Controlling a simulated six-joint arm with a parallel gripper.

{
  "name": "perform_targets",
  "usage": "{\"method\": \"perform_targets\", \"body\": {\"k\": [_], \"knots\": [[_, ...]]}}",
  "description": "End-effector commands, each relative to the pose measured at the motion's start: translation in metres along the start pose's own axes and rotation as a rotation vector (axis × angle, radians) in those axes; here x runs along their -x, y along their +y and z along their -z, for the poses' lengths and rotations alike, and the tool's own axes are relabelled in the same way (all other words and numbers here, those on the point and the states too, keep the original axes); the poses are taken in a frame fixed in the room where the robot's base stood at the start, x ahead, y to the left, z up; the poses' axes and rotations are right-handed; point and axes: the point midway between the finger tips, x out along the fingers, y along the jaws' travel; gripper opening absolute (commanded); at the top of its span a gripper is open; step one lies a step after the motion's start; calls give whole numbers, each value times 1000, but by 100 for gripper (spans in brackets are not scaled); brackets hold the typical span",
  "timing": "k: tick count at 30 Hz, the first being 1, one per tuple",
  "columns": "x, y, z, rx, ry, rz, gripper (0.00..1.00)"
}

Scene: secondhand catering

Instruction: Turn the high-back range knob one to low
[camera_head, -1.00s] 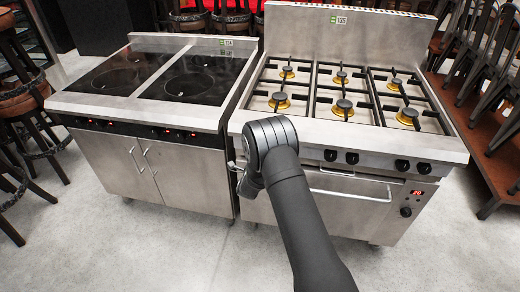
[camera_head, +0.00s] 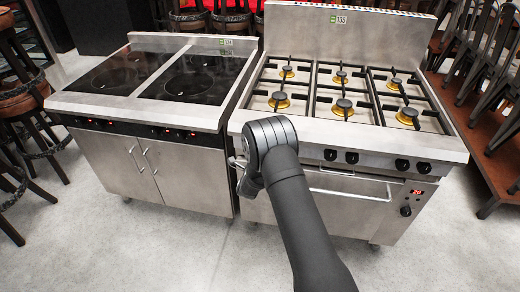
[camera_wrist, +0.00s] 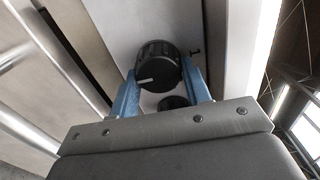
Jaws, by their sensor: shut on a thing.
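The high-back range (camera_head: 350,132) stands at the right in the head view, with black knobs on its front panel. In the wrist view a round black knob (camera_wrist: 158,66) sits between the two blue fingers of my gripper (camera_wrist: 160,74), which is shut on it. A white pointer line on the knob points left and slightly down. A second dark knob (camera_wrist: 173,102) shows partly behind it. In the head view my arm hides the gripped knob, and only a sliver of my gripper shows at the range's left front.
A cooktop unit with black glass (camera_head: 165,75) stands close on the left. The range's oven handle (camera_head: 350,192) runs below the knobs. Stacked chairs (camera_head: 490,65) stand at the right and stools (camera_head: 30,130) at the left. The floor in front is clear.

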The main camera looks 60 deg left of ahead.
Motion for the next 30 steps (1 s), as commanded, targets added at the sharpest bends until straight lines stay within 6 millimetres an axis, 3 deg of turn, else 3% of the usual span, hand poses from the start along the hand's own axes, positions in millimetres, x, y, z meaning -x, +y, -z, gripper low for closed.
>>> {"method": "perform_targets", "body": {"k": [1, 2, 4, 5, 17, 23, 30], "knots": [[-1, -1, 1, -2, 2, 2, 21], [-1, -1, 1, -2, 2, 2, 49], [-1, -1, 0, -2, 2, 2, 63], [-1, -1, 0, -2, 2, 2, 65], [8, 0, -1, 0, -1, 0, 65], [46, 0, -2, 2, -3, -2, 65], [106, 0, -1, 2, -2, -1, 65]]}}
